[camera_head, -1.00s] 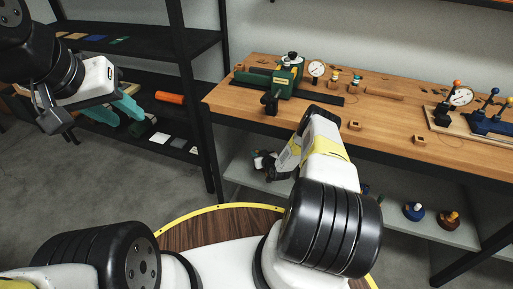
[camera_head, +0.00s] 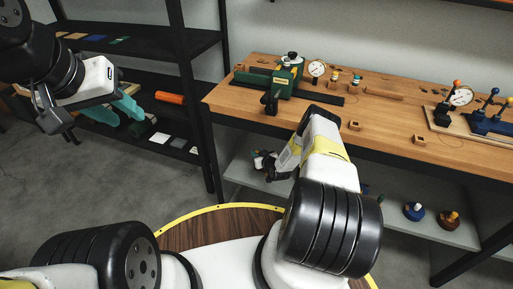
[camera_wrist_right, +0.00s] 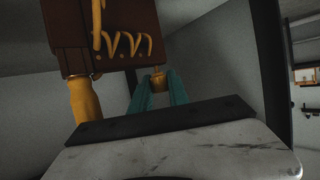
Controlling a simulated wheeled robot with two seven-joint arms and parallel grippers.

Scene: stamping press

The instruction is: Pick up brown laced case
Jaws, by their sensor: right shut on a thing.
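The brown laced case (camera_wrist_right: 105,30) fills the upper left of the right wrist view. It is dark brown with yellow lacing, and its top is cut off by the frame edge. My right gripper (camera_wrist_right: 157,88) has teal fingers, shut on a small tan-yellow piece at the lower edge of the case. A yellow rounded post (camera_wrist_right: 84,105) shows below the case's left side. In the head view my right arm reaches towards the workbench, hiding its fingertips, and I cannot make out the case. My left gripper (camera_head: 117,108) is open and empty at the left, in front of the shelves.
The wooden workbench (camera_head: 385,118) carries a green vise (camera_head: 287,78), dial gauges and small parts. A lower shelf (camera_head: 450,232) holds several coloured items. A black rack (camera_head: 160,45) stands at the left, with an orange roll (camera_head: 170,98). Grey floor is clear at the left.

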